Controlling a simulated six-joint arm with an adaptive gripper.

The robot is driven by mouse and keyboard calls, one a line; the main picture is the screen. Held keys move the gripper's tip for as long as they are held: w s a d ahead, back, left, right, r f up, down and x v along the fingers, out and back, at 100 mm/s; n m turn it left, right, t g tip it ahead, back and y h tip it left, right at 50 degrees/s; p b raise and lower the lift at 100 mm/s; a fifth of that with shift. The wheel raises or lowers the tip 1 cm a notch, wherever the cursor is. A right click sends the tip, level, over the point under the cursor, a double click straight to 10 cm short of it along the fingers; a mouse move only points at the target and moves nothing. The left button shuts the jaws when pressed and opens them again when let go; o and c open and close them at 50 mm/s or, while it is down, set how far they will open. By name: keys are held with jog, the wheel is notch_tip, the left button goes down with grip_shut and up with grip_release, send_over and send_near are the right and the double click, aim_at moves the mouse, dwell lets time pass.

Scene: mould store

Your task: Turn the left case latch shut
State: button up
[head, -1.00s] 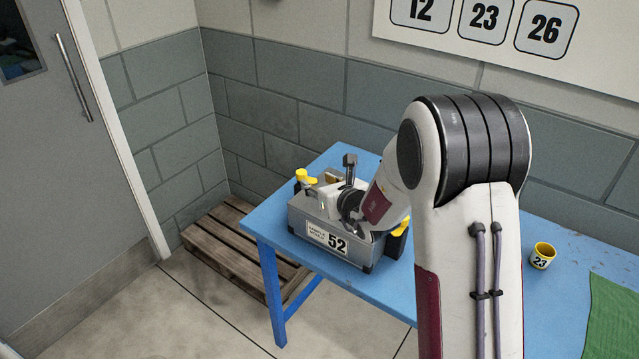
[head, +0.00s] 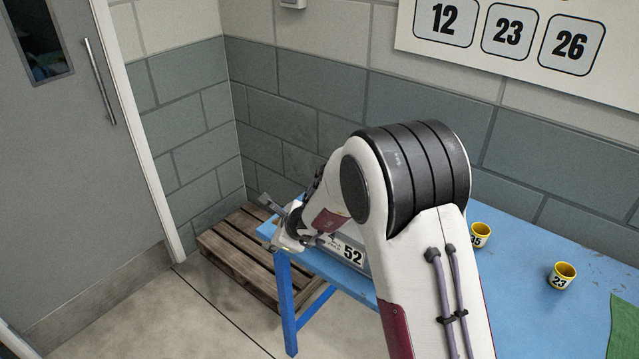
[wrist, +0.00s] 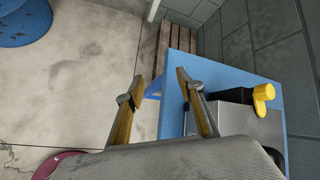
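The grey case (head: 350,251) labelled 52 stands at the left end of the blue table, mostly hidden behind my arm in the head view. In the wrist view, part of the case (wrist: 247,124) shows at right. My gripper (head: 276,222) is at the table's left end, beside the case. In the wrist view my gripper (wrist: 160,80) has its fingers apart with nothing between them, left of the latch and not touching it.
The blue table (head: 520,300) carries two yellow cups, one marked 23 (head: 562,276) and another (head: 480,236) nearer my arm. A green mat (head: 624,335) lies at right. A wooden pallet (head: 235,255) is on the floor beyond the table's left end. The block wall stands behind.

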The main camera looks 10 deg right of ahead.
jog(key=w+f+n+t+h, duration=0.25)
jog(key=w+n+h, duration=0.4)
jog(key=n, duration=0.35)
jog(key=w+d+r+n+t+h, duration=0.3)
jog(key=d+r+n+h, duration=0.1)
jog(key=d+h, duration=0.4)
jog(key=shift+w+r+t+h, duration=0.15)
jog(key=shift+r+t+h, duration=0.2)
jog(key=shift+r+h, duration=0.35)
jog(key=shift+w+d+f, duration=0.1)
jog(key=shift+x, duration=3.75)
